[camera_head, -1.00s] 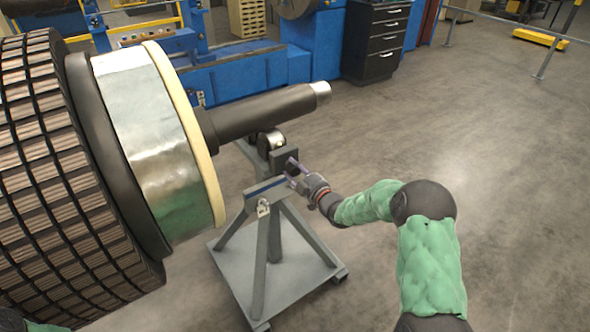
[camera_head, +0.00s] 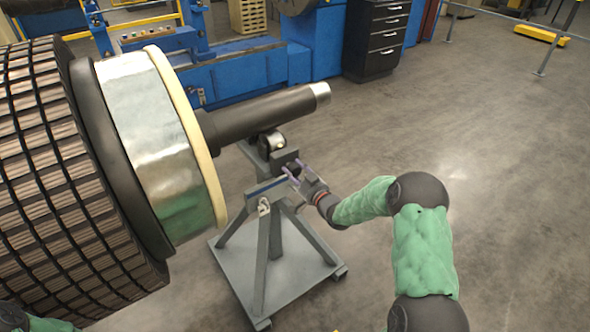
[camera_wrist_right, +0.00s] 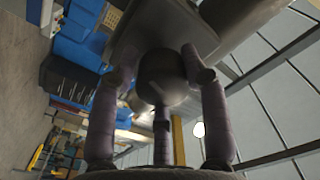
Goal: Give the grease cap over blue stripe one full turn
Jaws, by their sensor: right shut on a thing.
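The rotor stand (camera_head: 262,245) is a grey trestle on a flat base, with a blue stripe (camera_head: 266,187) across its upper beam. My right gripper (camera_head: 291,172) is at the top of the stand, beside the roller block above the stripe. The grease cap (camera_wrist_right: 163,78) is a dark, rounded knob in the right wrist view. The purple-grey fingers of my right gripper (camera_wrist_right: 161,90) surround it and are shut on it. In the head view the fingers hide most of the cap. My left gripper is out of view; only part of my left arm shows at the lower left corner.
The rotor's dark shaft (camera_head: 265,113) rests over the stand's roller (camera_head: 271,142). The large rotor body (camera_head: 70,180) fills the left side. A blue machine (camera_head: 235,72) and a black drawer cabinet (camera_head: 377,40) stand behind.

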